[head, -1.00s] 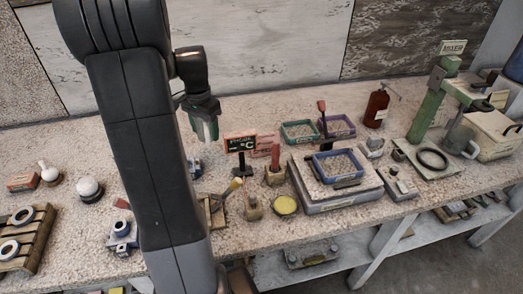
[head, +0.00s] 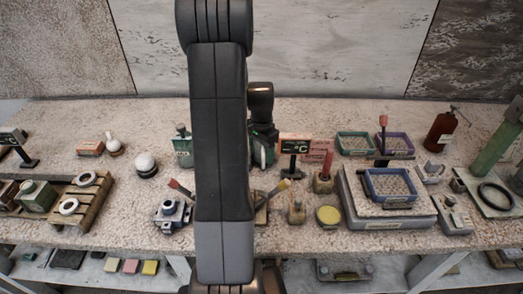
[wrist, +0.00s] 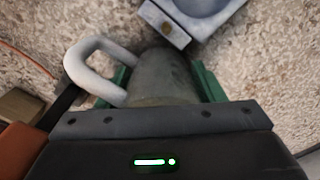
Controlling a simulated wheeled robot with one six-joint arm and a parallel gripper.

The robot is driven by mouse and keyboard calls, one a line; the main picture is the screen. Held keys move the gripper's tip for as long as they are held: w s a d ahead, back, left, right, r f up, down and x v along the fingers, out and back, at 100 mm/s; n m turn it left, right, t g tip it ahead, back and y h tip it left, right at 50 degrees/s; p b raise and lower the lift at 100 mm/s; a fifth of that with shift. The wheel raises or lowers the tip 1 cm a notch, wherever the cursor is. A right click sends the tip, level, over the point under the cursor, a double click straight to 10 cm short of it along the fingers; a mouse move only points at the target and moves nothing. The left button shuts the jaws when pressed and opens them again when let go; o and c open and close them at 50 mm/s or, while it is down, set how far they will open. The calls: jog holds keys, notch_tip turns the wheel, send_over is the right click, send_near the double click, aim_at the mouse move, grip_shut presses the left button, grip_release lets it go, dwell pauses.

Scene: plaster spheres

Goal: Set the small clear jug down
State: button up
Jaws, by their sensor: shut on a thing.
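My gripper (head: 263,148) shows in the head view just right of my arm, over the back half of the worktop. In the wrist view its green fingers (wrist: 163,82) are shut on the small jug (wrist: 160,72), one on each side of its body. The jug looks grey and see-through, with a thick pale loop handle (wrist: 88,62) sticking out to the left. In the head view the jug is mostly hidden by the gripper and arm, and I cannot tell how high it is above the worktop.
The speckled worktop (head: 320,240) is crowded. A blue-grey device (wrist: 165,24) lies ahead of the jug in the wrist view.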

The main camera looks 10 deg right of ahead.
jog(key=shift+f, duration=0.1)
jog(key=o, duration=0.6)
jog(key=shift+f, duration=0.1)
jog(key=shift+c, duration=0.2)
jog(key=o, duration=0.4)
jog(key=shift+o, duration=0.2)
